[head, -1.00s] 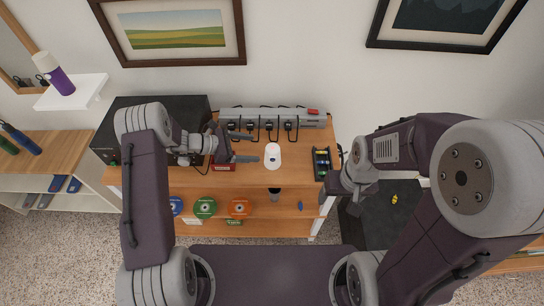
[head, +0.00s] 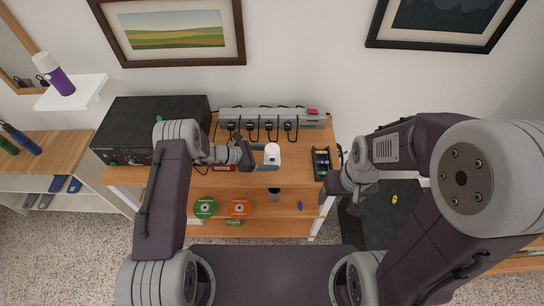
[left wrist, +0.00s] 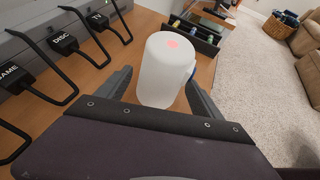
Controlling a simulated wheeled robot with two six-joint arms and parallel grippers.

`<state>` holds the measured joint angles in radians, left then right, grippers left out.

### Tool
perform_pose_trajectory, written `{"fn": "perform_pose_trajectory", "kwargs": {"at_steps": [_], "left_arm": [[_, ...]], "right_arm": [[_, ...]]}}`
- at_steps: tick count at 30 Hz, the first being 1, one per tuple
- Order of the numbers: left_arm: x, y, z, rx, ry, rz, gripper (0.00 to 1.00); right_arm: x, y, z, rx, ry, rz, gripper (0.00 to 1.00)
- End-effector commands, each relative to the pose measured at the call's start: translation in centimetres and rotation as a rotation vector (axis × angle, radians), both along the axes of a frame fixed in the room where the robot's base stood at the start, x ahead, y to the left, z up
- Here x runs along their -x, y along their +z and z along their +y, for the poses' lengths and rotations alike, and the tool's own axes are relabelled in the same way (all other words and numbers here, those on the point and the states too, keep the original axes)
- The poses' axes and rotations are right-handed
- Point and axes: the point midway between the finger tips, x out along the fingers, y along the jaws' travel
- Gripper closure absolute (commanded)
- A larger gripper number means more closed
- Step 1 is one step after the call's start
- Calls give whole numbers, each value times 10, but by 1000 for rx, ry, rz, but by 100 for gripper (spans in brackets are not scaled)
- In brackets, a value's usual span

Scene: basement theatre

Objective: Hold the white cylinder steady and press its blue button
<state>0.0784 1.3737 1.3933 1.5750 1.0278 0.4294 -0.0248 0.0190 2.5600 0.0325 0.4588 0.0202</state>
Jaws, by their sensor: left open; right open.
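The white cylinder (head: 272,154) stands upright on the wooden top of the shelf unit. In the left wrist view the white cylinder (left wrist: 163,72) has a pinkish-red spot on top, and a blue part, seemingly the button (left wrist: 190,73), shows at its right side. My left gripper (head: 270,157) is open, with one finger on each side of the cylinder; I cannot tell whether they touch it. Its fingers also show in the left wrist view (left wrist: 160,92). My right gripper (head: 346,190) is open and empty, to the right of the unit, partly hidden by its own arm.
A grey power strip (head: 270,118) with several black plugs lies behind the cylinder. A dark tray of batteries (head: 321,163) is to its right. A black box (head: 150,125) stands at the left. Some bare wood lies between cylinder and tray.

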Motion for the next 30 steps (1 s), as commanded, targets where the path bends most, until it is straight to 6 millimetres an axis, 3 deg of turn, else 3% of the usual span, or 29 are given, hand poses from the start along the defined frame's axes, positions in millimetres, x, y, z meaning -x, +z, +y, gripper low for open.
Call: {"fn": "perform_pose_trajectory", "kwargs": {"at_steps": [11, 15, 16, 17, 18, 23, 30], "left_arm": [[-2, -3, -6, 0, 1, 0, 24], [-2, -3, -6, 0, 1, 0, 60], [-2, -3, -6, 0, 1, 0, 64], [-2, -3, -6, 0, 1, 0, 64], [-2, -3, -6, 0, 1, 0, 44], [-2, -3, -6, 0, 1, 0, 88], [-2, -3, -6, 0, 1, 0, 89]], "right_arm": [[0, 0, 0, 0, 0, 0, 28], [0, 0, 0, 0, 0, 0, 28], [0, 0, 0, 0, 0, 0, 28], [0, 0, 0, 0, 0, 0, 28], [0, 0, 0, 0, 0, 0, 28], [0, 0, 0, 0, 0, 0, 28], [0, 0, 0, 0, 0, 0, 28]]}}
